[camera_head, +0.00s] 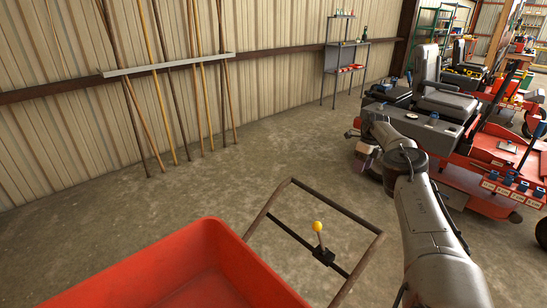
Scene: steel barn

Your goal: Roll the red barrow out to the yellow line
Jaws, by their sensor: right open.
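The red barrow's tub (165,268) fills the bottom left of the head view, and its lower part is cut off by the frame edge. A dark metal handle frame (335,214) rises from the tub's right side. A lever with a yellow ball knob (317,227) stands on the frame's inner bar. My right arm comes in from the bottom right. Its gripper (366,152) is open, beyond the handle frame and apart from it, in front of a red mower. My left gripper is not in view. No yellow line shows.
Red ride-on mowers (480,150) with grey seats stand at the right. Long wooden poles (165,90) lean in a wall rack at the left. A small metal shelf stand (345,58) is by the wall. Bare concrete floor (250,160) lies between barrow and wall.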

